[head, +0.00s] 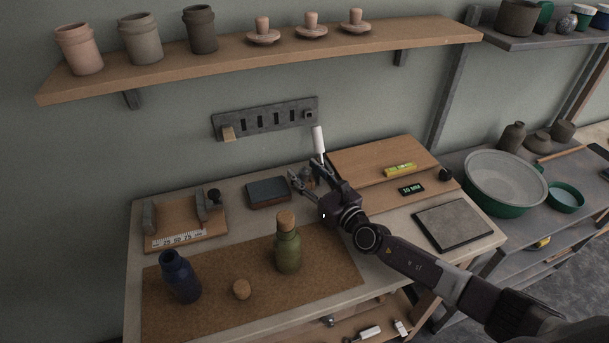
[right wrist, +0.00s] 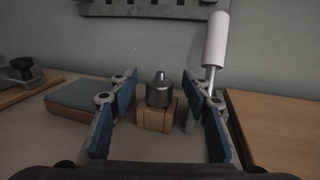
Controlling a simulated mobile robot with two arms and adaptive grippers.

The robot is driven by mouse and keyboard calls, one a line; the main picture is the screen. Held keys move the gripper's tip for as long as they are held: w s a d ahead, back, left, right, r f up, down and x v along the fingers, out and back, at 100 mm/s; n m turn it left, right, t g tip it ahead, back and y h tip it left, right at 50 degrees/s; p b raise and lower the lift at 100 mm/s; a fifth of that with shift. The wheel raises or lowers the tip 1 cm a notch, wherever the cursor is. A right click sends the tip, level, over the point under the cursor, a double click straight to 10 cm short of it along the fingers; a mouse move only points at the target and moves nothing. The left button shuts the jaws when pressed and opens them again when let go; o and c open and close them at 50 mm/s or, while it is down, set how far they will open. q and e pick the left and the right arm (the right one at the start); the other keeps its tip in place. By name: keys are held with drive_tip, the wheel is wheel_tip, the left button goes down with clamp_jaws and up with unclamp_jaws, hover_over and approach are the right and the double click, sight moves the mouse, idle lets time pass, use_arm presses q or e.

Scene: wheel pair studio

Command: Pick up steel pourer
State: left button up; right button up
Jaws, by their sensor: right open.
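The steel pourer (right wrist: 160,92) is a small dark metal piece with a narrow tip, standing upright on a small wooden block (right wrist: 157,117) in the right wrist view. My right gripper (right wrist: 160,95) is open, with one blue-padded finger on each side of the pourer and no visible contact. In the head view my right gripper (head: 305,176) is over the back of the bench and largely hides the pourer and block. My left gripper is not in view.
A white cylinder on a thin rod (head: 318,139) stands close behind my right gripper. A dark blue block (head: 268,191) lies to the left, and a wooden board (head: 360,157) to the right.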

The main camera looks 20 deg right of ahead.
drive_tip(key=shift+w+a, duration=0.15)
drive_tip(key=shift+w, duration=0.2)
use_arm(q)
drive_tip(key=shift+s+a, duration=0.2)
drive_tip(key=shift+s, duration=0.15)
use_arm(e)
drive_tip(key=shift+c, duration=0.3)
drive_tip(key=c, duration=1.1)
drive_tip(key=shift+r, duration=0.15)
